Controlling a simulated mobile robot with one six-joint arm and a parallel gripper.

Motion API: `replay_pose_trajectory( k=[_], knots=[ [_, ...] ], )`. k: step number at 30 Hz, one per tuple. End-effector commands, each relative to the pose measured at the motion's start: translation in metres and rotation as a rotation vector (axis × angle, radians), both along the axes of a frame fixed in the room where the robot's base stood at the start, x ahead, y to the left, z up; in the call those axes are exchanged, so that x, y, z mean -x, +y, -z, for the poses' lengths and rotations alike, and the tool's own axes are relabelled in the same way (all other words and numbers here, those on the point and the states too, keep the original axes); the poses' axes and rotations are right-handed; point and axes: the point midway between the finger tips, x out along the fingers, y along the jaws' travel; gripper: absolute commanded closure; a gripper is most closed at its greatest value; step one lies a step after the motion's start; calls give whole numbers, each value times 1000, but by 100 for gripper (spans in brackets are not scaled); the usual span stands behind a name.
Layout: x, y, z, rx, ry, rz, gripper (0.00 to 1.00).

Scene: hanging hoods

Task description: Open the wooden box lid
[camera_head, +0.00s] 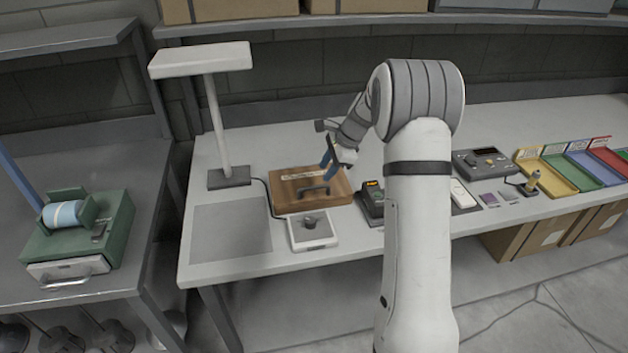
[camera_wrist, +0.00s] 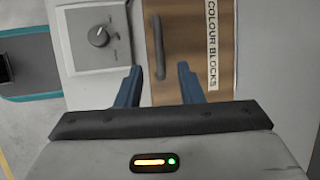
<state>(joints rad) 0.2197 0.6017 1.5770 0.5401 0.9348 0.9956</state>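The wooden box (camera_head: 290,205) sits closed on the light workbench in the head view, with a dark bar handle (camera_head: 313,189) on its lid. In the wrist view the lid (camera_wrist: 190,45) carries a label reading "COLOUR BLOCKS", and the dark handle (camera_wrist: 158,48) runs up the picture. My gripper (camera_head: 328,165) is over the box, its blue fingers close to the handle. In the wrist view my gripper (camera_wrist: 158,82) is open, one finger on each side of the handle's line. I cannot tell whether a finger touches the handle or lid.
A white device with a dark knob (camera_head: 312,238) stands right in front of the box. A dark device (camera_head: 371,200) stands close to its right. A lamp (camera_head: 216,120) rises behind on the left. A grey mat (camera_head: 230,232) lies bare at the left front.

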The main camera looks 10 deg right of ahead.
Motion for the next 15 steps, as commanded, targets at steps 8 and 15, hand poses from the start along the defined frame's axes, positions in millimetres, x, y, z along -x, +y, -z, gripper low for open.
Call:
replay_pose_trajectory(
  k=[8, 15],
  knots=[
    [-7, 18, 40, 0, 3, -2, 66],
    [-10, 24, 57, 2, 0, -3, 66]
  ],
)
